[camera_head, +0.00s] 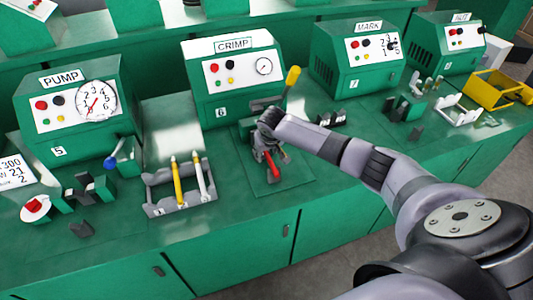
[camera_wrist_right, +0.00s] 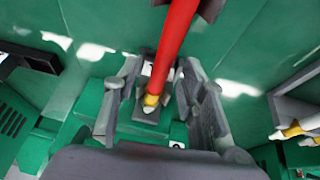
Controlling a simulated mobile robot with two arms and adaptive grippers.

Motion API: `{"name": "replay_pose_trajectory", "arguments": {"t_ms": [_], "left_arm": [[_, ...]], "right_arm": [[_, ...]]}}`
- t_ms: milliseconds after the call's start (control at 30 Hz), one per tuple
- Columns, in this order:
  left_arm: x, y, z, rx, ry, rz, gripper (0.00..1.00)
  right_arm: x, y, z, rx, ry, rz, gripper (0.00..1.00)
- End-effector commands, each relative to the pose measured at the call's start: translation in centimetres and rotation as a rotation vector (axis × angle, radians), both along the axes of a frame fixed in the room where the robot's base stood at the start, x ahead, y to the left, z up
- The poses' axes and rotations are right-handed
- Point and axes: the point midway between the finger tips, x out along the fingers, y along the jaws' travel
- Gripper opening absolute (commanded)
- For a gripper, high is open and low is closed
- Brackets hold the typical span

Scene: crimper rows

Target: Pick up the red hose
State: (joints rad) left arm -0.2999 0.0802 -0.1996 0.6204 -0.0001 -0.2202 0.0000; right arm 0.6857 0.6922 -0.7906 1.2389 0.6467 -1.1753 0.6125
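The red hose (camera_head: 271,166) is at the crimp station in the head view, its lower part showing below my right gripper (camera_head: 268,136). In the right wrist view the red hose (camera_wrist_right: 172,48) runs down from the top edge to a yellow and white end fitting. My right gripper (camera_wrist_right: 160,105) has its fingers apart, one on each side of the hose's end. My left gripper is not in view.
The crimp machine (camera_head: 233,82) with a yellow-tipped lever (camera_head: 292,76) stands close behind my right gripper. A grey rack (camera_head: 150,208) holds a yellow and a white hose to the left. The pump machine (camera_head: 78,112) and mark machine (camera_head: 358,62) flank it. A yellow crate (camera_head: 492,91) is far right.

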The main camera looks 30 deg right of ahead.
Motion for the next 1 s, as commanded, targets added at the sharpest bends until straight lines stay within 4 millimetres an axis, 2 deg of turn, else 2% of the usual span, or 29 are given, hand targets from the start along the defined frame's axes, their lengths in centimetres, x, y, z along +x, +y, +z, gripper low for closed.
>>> {"name": "replay_pose_trajectory", "arguments": {"t_ms": [833, 1000], "left_arm": [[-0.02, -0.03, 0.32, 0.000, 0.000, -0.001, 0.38], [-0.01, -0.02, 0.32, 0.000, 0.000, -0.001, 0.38]], "right_arm": [[-0.02, 0.04, -0.48, 0.000, 0.000, 0.000, 0.38], [-0.02, 0.03, -0.48, 0.000, 0.000, 0.000, 0.28]]}}
